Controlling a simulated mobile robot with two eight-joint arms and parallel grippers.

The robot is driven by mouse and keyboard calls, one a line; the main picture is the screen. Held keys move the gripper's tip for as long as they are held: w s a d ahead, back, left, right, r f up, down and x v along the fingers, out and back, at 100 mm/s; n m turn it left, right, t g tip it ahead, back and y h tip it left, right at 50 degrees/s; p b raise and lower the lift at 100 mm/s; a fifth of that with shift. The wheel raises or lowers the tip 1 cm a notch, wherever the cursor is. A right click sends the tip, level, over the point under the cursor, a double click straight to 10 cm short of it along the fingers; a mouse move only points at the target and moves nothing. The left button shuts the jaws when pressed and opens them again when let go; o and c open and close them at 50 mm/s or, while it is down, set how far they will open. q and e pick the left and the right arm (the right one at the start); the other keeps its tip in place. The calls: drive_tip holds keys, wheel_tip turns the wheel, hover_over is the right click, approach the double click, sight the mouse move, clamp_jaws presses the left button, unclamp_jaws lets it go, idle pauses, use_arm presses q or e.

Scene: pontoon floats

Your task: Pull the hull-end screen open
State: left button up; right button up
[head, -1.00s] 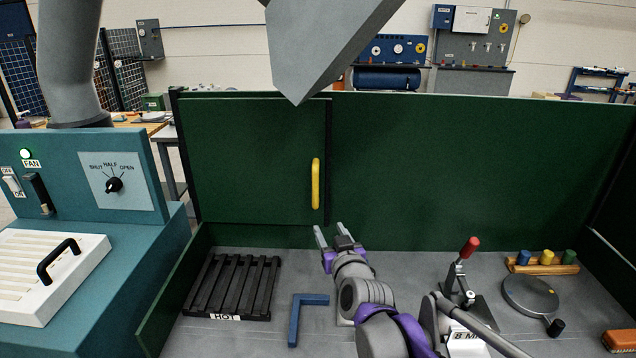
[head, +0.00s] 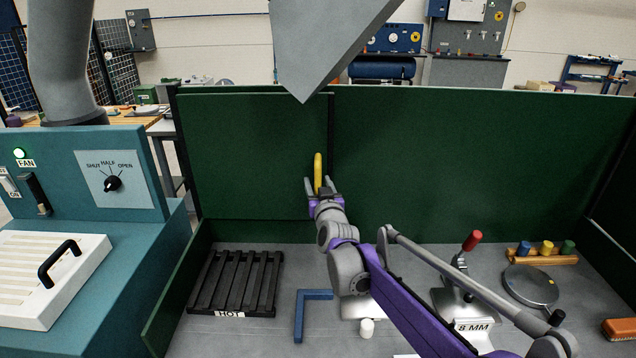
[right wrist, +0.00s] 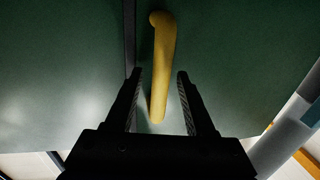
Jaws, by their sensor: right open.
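The hull-end screen (head: 250,150) is a dark green panel at the back left of the bench, beside a wider green panel. Its yellow upright handle (head: 318,170) sits near its right edge. The handle also shows in the right wrist view (right wrist: 162,55). My right gripper (head: 320,184) is open at the handle's lower part. In the right wrist view its two fingers (right wrist: 160,82) stand one on each side of the handle's end, with gaps visible. How deep the handle sits between them I cannot tell. My left gripper is not in view.
A black slatted rack marked HOT (head: 236,280) and a blue angle piece (head: 300,312) lie on the bench. A red-handled clamp (head: 468,262) and a round grey plate (head: 530,284) are at right. A teal fan unit (head: 110,200) stands left; a grey hood (head: 325,40) hangs above.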

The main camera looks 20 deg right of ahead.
clamp_jaws()
idle(0.3)
idle(1.2)
